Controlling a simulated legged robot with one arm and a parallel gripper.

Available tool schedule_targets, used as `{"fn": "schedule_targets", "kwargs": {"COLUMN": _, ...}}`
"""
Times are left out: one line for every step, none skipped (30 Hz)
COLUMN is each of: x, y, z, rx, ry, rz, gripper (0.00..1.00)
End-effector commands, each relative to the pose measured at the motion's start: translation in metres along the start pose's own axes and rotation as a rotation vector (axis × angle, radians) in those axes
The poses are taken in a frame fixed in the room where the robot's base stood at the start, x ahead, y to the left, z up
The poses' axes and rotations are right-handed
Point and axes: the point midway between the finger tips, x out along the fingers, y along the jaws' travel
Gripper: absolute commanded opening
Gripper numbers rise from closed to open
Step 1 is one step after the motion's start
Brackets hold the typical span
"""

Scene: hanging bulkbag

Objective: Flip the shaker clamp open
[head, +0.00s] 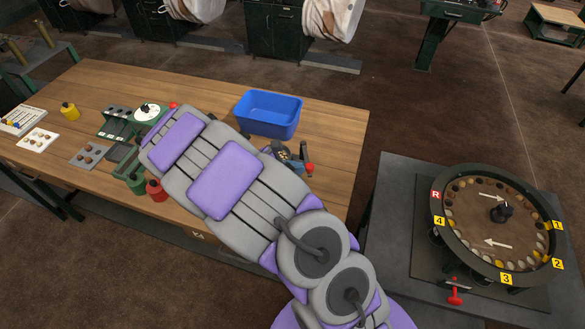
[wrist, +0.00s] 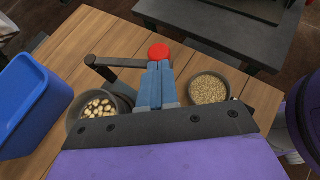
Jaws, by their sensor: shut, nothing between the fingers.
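My gripper (wrist: 157,70) has its two blue fingers together in the wrist view, with nothing between them. A red knob (wrist: 158,52) shows right at the fingertips, and a dark lever arm (wrist: 118,62) lies just left of them. I cannot tell whether the fingers touch the knob. In the head view the red knob (head: 309,168) sits beside my gripper (head: 302,154), near the bench's right part; my arm hides much there. Which red-ended part is the shaker clamp is unclear.
In the wrist view, a pan of pale nuts (wrist: 98,107) and a pan of grain (wrist: 208,88) flank the fingers. A blue bin (head: 268,114) stands behind on the wooden bench (head: 335,128). The round drum (head: 437,208) stands on a separate grey table.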

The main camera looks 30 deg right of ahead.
Motion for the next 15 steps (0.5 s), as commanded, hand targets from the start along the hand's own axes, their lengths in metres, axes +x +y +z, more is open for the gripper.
{"fn": "schedule_targets", "kwargs": {"x": 0.0, "y": 0.0, "z": 0.0, "rx": 0.0, "ry": 0.0, "rz": 0.0, "gripper": 0.0}}
{"fn": "schedule_targets", "kwargs": {"x": 0.0, "y": 0.0, "z": 0.0, "rx": -0.001, "ry": 0.0, "rz": 0.001, "gripper": 0.0}}
{"fn": "schedule_targets", "kwargs": {"x": 0.0, "y": -0.001, "z": 0.001, "rx": -0.002, "ry": -0.001, "rz": 0.003, "gripper": 0.0}}
{"fn": "schedule_targets", "kwargs": {"x": 0.0, "y": -0.001, "z": 0.001, "rx": -0.004, "ry": -0.002, "rz": 0.007, "gripper": 0.0}}
{"fn": "schedule_targets", "kwargs": {"x": 0.001, "y": -0.001, "z": 0.002, "rx": -0.007, "ry": -0.003, "rz": 0.011, "gripper": 0.0}}
{"fn": "schedule_targets", "kwargs": {"x": 0.002, "y": -0.002, "z": 0.003, "rx": -0.011, "ry": -0.004, "rz": 0.019, "gripper": 0.0}}
{"fn": "schedule_targets", "kwargs": {"x": 0.002, "y": -0.003, "z": 0.004, "rx": -0.016, "ry": -0.004, "rz": 0.026, "gripper": 0.0}}
{"fn": "schedule_targets", "kwargs": {"x": 0.003, "y": -0.004, "z": 0.004, "rx": -0.021, "ry": -0.003, "rz": 0.035, "gripper": 0.0}}
{"fn": "schedule_targets", "kwargs": {"x": 0.005, "y": -0.005, "z": 0.005, "rx": -0.029, "ry": -0.004, "rz": 0.046, "gripper": 0.0}}
{"fn": "schedule_targets", "kwargs": {"x": 0.006, "y": -0.006, "z": 0.007, "rx": -0.035, "ry": -0.006, "rz": 0.055, "gripper": 0.0}}
{"fn": "schedule_targets", "kwargs": {"x": 0.008, "y": -0.007, "z": 0.008, "rx": -0.041, "ry": -0.006, "rz": 0.066, "gripper": 0.0}}
{"fn": "schedule_targets", "kwargs": {"x": 0.01, "y": -0.008, "z": 0.01, "rx": -0.048, "ry": -0.003, "rz": 0.078, "gripper": 0.0}}
{"fn": "schedule_targets", "kwargs": {"x": 0.012, "y": -0.01, "z": 0.012, "rx": -0.052, "ry": -0.004, "rz": 0.084, "gripper": 0.0}}
{"fn": "schedule_targets", "kwargs": {"x": 0.014, "y": -0.011, "z": 0.014, "rx": -0.054, "ry": -0.005, "rz": 0.085, "gripper": 0.0}}
{"fn": "schedule_targets", "kwargs": {"x": 0.017, "y": -0.012, "z": 0.015, "rx": -0.054, "ry": -0.004, "rz": 0.086, "gripper": 0.0}}
